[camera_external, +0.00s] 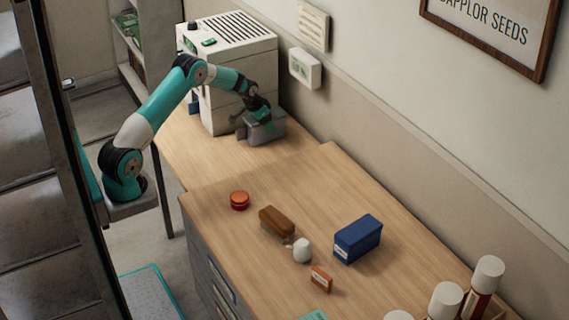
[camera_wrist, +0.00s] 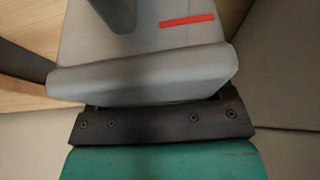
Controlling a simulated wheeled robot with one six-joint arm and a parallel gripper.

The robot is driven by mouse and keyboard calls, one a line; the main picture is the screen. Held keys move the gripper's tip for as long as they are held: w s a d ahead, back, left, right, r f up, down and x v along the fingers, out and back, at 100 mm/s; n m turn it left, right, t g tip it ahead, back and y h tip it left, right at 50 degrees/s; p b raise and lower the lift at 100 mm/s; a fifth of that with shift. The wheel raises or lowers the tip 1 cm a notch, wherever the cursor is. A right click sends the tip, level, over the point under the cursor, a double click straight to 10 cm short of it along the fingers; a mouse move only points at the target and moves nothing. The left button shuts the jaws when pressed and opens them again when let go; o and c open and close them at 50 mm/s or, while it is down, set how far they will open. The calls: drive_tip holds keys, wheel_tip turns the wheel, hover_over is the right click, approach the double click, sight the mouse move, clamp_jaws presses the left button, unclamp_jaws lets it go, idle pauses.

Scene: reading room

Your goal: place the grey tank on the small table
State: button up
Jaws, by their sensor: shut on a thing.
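The grey tank (camera_external: 270,130) is a boxy grey container at the right side of the white machine, at or just above the wooden top; I cannot tell if it touches. My gripper (camera_external: 257,113) reaches down onto it from the upper left and is shut on it. In the wrist view the tank (camera_wrist: 140,45) fills the upper middle, with a red strip on its face, beyond my gripper's grey finger part. The small table (camera_external: 178,150) seems to be the wooden top on a thin dark leg under the machine; its join with the drawer-unit top is partly unclear.
The white machine (camera_external: 232,60) stands close to the tank, with the wall behind. On the drawer-unit top (camera_external: 330,190) lie a red round tin (camera_external: 239,200), brown block (camera_external: 276,221), white cup (camera_external: 302,250), orange box (camera_external: 321,279) and blue box (camera_external: 357,239). White-capped jars (camera_external: 445,300) stand at the front right.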

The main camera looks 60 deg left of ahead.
drive_tip(key=o, duration=0.5)
drive_tip(key=shift+f, duration=0.2)
drive_tip(key=o, duration=0.5)
